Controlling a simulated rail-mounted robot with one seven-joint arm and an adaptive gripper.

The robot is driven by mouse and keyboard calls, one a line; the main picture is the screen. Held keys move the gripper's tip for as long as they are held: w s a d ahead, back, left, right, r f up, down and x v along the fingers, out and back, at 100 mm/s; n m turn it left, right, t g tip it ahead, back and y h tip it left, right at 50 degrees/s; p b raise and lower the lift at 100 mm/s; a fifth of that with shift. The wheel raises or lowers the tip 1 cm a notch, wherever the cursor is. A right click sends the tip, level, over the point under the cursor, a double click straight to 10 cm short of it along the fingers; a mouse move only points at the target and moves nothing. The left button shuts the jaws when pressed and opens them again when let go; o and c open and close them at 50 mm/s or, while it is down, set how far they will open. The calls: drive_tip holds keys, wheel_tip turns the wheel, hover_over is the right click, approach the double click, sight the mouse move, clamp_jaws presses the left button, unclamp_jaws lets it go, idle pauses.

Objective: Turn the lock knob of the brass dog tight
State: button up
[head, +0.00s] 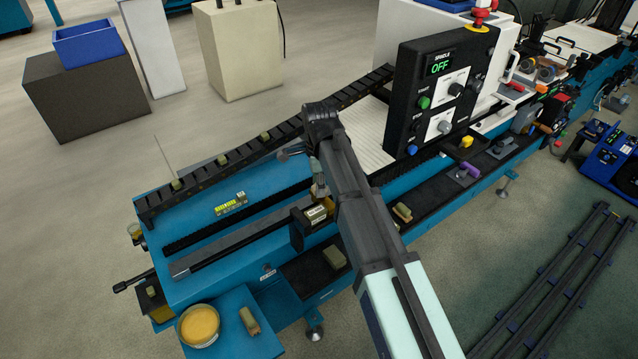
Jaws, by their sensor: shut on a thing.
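The brass dog (316,213), a dark block with a brass-coloured part and a small label, sits on the blue machine's rail near the middle of the head view. My arm comes in from the bottom right, bends at the top and drops down towards the dog. My gripper (320,190) is small in view, pointing down just above the dog. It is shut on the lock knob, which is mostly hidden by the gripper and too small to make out. The knob's angle cannot be told.
The blue machine bed (190,225) runs diagonally. A black control box (440,90) reading OFF stands to the right. A dark slotted rail (235,150) runs behind. A yellow-filled tub (198,325) and tan blocks (334,257) lie in front. My forearm covers part of the bed.

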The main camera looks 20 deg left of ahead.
idle(0.3)
drive_tip(key=o, duration=1.1)
drive_tip(key=shift+o, duration=0.2)
wheel_tip(320, 180, up, 12)
